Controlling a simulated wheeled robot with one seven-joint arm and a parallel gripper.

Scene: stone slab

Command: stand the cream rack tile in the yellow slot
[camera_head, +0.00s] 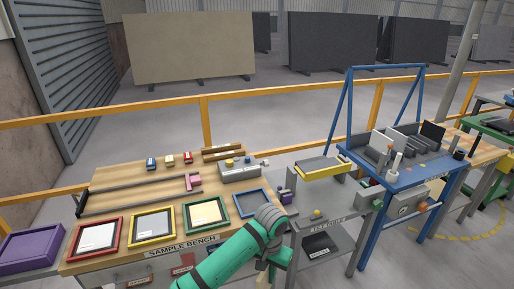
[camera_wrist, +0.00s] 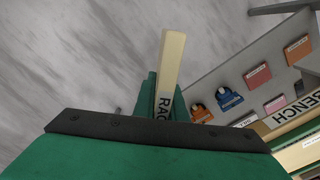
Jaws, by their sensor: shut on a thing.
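My gripper (camera_wrist: 163,100) is shut on a cream tile (camera_wrist: 172,62) in the wrist view. The tile is seen nearly edge-on between the green fingers, with dark letters "RAC" partly visible low on it. In the head view my green arm reaches up at the bottom centre, and its end and the held tile cannot be made out. No yellow slot can be picked out clearly. A blue-framed rack table (camera_head: 366,200) at the right holds upright dark slabs (camera_head: 432,133) and a pale one (camera_head: 380,144).
The sample bench (camera_head: 128,183) holds red (camera_head: 97,236), yellow (camera_head: 151,225), green (camera_head: 205,212) and blue (camera_head: 252,203) frames. A grey tile table (camera_head: 337,195) stands between bench and rack. Padlocks and tags on the bench front show in the wrist view. A yellow rail (camera_head: 206,122) runs behind.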

